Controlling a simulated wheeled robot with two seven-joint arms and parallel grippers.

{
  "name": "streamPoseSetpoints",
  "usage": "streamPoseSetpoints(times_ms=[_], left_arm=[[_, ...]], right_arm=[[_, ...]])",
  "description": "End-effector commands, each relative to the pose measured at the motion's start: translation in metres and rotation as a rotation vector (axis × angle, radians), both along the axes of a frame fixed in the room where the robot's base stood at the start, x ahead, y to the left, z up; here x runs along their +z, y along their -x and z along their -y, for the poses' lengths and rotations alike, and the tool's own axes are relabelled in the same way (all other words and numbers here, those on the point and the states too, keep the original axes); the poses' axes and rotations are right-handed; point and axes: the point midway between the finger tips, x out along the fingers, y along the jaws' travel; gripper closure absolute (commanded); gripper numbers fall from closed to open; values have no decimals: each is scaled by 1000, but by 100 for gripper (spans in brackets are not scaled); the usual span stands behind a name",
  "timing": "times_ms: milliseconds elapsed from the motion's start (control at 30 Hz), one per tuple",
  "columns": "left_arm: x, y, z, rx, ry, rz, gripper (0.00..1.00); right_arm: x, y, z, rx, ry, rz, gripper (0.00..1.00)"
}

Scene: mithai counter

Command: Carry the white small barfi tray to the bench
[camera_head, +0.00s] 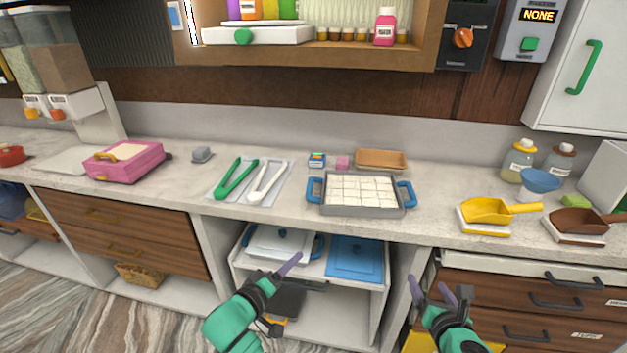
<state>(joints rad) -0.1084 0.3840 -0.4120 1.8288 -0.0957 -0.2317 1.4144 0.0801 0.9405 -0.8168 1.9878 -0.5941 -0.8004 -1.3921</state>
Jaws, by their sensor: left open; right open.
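A grey tray with blue handles at both ends (362,209) sits on the counter, right of centre. It holds white barfi (360,189) cut into squares. My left gripper (281,293) is open and empty, below the counter front and in front of the open shelf, lower left of the tray. My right gripper (438,288) is open and empty, lower right of the tray and also below the counter edge. Neither gripper touches the tray.
A white lidded tray (268,243) and a blue one (352,262) lie on the shelf below. Green and white tongs (237,178) lie left of the tray. A brown tray (381,158) is behind it. A yellow scoop (490,211) lies right, with clear counter between.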

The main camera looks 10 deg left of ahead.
Motion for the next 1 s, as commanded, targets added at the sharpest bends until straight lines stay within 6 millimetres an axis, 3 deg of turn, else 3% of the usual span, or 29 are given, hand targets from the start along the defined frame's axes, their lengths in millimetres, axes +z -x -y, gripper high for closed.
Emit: streamPoseSetpoints(times_ms=[200, 400, 833, 933, 1000], left_arm=[[0, 0, 0, 0, 0, 0, 45], [0, 0, 0, 0, 0, 0, 45], [-3, 0, -1, 1, -6, -4, 45], [-33, 2, -11, 14, -69, -40, 45], [-77, 10, -27, 24, -167, -97, 45]], right_arm=[[17, 44, 0, 3, 3, -5, 20], [31, 74, 1, 1, 3, -5, 20], [33, 80, 2, -6, -6, -5, 20], [10, 70, 17, -74, -75, -38, 20], [-25, 58, 40, -182, -184, -88, 20]])
